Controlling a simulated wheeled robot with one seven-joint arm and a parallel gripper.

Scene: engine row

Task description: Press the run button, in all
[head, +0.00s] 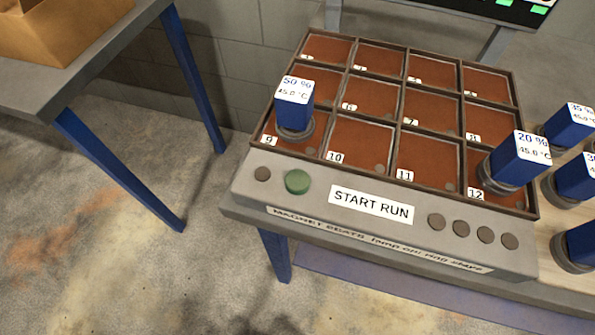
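The run button is a round green button (297,181) on the sloped grey front panel (380,240) of the bench unit. It sits just left of a white label (371,204) reading START RUN. A small dark round disc (262,174) is to its left. My gripper does not show in the head view, so its place relative to the button cannot be seen.
Behind the panel is a tray of numbered brown cells (360,133). Blue blocks labelled 50 % (294,103) and 20 % (519,158) stand in cells 9 and 12. More blue blocks (575,178) stand at right. A cardboard box (65,28) sits on the left table. Floor between tables is clear.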

